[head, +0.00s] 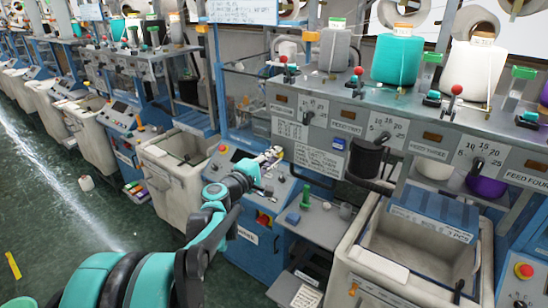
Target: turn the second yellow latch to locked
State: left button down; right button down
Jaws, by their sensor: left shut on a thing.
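My left arm comes in from the lower left, and its gripper (268,160) is over the sloped control panel (222,165) of the blue machine in the middle. The gripper is shut on a small, pale yellowish part at the panel's upper right edge, which looks like a yellow latch (277,151). The fingers cover most of it, and I cannot tell which way it is turned. No other yellow latch can be made out clearly. My right gripper is not in view.
A grey feeder shelf (345,103) with red-knobbed levers and yarn cones stands behind and right. A cream bin (370,262) is at lower right, another bin (166,178) left of the panel. A small side table (318,222) holds a green-topped part. Green floor is open at left.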

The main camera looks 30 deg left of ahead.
pick_arm(q)
jog(key=shift+m, duration=0.6)
jog(key=c, duration=1.5)
grip_release()
jog(key=shift+c, duration=0.2)
jog(key=shift+s, duration=0.1)
jog(key=s, duration=1.1)
jog(key=shift+s+a, duration=0.4)
jog(key=shift+f, duration=0.1)
